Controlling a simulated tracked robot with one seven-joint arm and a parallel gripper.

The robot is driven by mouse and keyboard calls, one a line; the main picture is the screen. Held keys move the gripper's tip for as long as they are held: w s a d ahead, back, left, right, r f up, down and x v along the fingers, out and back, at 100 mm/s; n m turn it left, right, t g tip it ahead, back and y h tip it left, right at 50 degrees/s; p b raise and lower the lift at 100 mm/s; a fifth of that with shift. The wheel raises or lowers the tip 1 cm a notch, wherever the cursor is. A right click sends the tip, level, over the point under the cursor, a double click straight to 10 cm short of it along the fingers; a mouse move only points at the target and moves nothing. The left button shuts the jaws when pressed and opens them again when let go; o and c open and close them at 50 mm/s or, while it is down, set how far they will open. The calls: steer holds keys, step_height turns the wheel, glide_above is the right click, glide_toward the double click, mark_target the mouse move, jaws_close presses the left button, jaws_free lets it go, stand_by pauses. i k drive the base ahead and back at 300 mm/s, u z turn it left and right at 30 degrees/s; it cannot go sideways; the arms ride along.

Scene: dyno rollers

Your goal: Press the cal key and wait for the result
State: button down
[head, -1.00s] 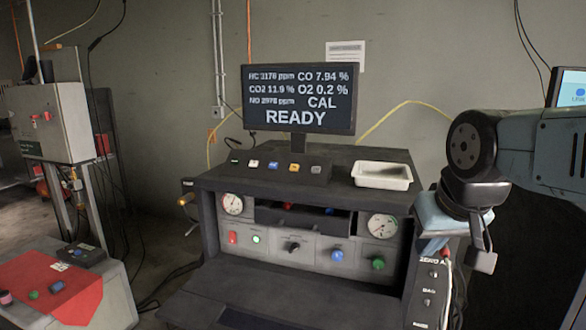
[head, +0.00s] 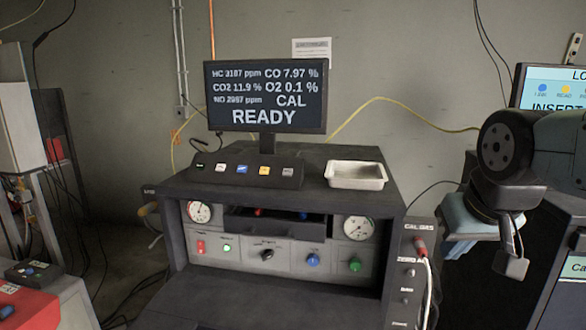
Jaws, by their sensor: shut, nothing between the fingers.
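The black gas analyser bench (head: 330,205) stands in the middle. A sloped key panel (head: 215,178) on its top has a row of small keys: a dark one with a green mark, a white key (head: 221,167), a blue key (head: 242,169), an orange key (head: 265,171) and a grey key (head: 288,171). Their labels are too small to read. The monitor (head: 265,97) above shows gas readings, "CAL" and "READY". My gripper (head: 511,264) is shut and empty at the right, apart from the bench and well away from the keys.
A pale metal tray (head: 356,187) sits on the bench top, right of the key panel. Gauges and coloured buttons line the bench front. A red-capped hose (head: 421,250) runs down its right side. Another screen (head: 555,88) stands behind my arm.

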mark_target(264, 170)
steer(key=z, duration=0.55)
steer(key=k, duration=1.15)
steer(key=u, duration=1.35)
steer(key=i, duration=1)
steer(key=u, duration=0.05)
